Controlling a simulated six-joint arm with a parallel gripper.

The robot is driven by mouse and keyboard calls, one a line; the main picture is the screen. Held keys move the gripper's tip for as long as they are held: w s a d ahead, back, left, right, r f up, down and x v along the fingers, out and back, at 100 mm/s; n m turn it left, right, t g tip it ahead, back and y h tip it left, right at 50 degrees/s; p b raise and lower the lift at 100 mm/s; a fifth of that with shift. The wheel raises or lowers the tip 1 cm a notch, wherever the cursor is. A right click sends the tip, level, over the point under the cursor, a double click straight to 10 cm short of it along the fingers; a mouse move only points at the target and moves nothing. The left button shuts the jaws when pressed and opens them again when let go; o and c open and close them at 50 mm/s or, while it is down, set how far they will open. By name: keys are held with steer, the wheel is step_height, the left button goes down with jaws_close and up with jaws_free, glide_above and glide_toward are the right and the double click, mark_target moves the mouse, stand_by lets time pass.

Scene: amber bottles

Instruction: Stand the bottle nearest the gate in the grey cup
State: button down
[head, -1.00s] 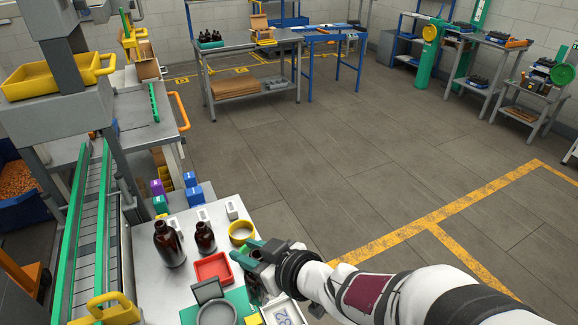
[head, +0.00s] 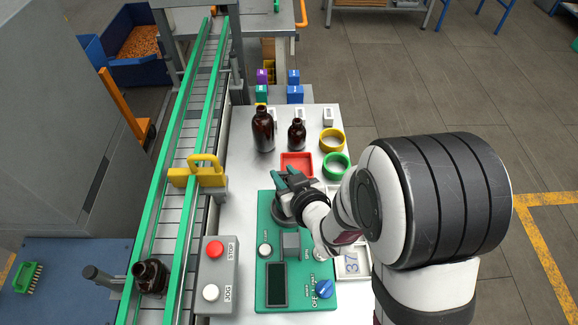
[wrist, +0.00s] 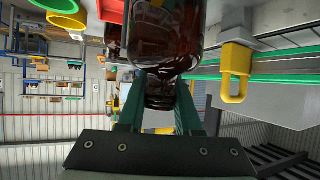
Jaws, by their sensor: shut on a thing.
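My gripper (head: 290,182) is shut on the neck of an amber bottle (wrist: 168,30), which shows between the green fingers in the wrist view. The bottle's base is out of that frame. The yellow gate (head: 198,176) spans the conveyor to the left, and also shows in the wrist view (wrist: 235,68).
Two amber bottles (head: 263,130) (head: 297,134) stand at the back of the white table. A third (head: 150,277) is on the conveyor (head: 172,230). A red tray (head: 297,160), yellow ring (head: 332,140) and green ring (head: 336,165) lie near my gripper. A button box (head: 215,275) stands front left.

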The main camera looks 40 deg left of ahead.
steer(key=c, duration=0.6)
jaws_free()
